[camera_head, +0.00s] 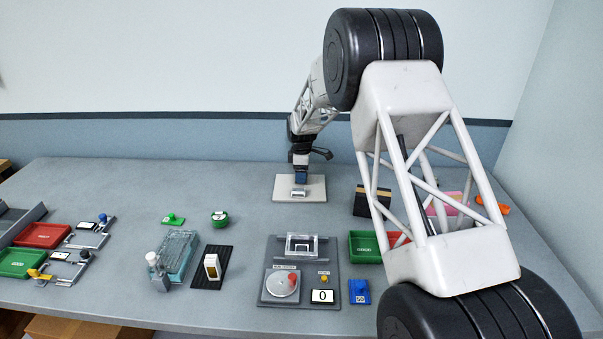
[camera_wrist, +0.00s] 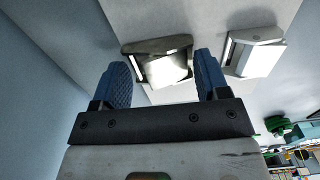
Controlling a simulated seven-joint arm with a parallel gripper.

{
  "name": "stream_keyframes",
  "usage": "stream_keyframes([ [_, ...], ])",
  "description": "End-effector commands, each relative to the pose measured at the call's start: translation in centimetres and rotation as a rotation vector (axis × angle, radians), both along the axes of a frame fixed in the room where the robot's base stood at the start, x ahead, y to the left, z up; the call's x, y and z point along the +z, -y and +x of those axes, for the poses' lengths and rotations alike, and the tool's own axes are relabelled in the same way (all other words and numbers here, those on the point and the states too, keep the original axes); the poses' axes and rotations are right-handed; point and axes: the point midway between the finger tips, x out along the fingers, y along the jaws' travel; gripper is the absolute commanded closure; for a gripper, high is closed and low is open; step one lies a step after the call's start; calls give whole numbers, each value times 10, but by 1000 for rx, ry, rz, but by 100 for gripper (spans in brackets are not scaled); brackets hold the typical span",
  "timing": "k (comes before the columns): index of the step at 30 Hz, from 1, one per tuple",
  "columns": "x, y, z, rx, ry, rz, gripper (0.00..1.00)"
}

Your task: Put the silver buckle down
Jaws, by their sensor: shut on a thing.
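My gripper (camera_head: 301,177) is low over a pale square plate (camera_head: 316,194) at the back middle of the table. In the wrist view, its two blue fingers (camera_wrist: 162,80) are on either side of the silver buckle (camera_wrist: 168,70), a bright piece with a dark edge, and are shut on it. Whether the buckle touches the plate cannot be told. A second silver piece (camera_wrist: 256,54) is on the plate, to the right of the buckle in the wrist view. In the head view, a small silver piece (camera_head: 298,193) shows just below the fingers; which piece it is cannot be told.
In front stands a grey station (camera_head: 265,300) with a round dish and a display reading 0. Green (camera_head: 365,247) and red trays, partly behind my arm, are at the right. A clear box (camera_head: 177,255) and a black ribbed mat (camera_head: 203,280) are left of the station.

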Motion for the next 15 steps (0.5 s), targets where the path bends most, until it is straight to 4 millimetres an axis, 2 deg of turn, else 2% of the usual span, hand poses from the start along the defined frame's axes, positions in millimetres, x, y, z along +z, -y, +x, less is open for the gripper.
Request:
stream_keyframes([
  [11,-2,0,0,0,0,0,57],
  [12,-2,0,0,0,0,0,29],
  [15,-2,0,0,0,0,0,13],
])
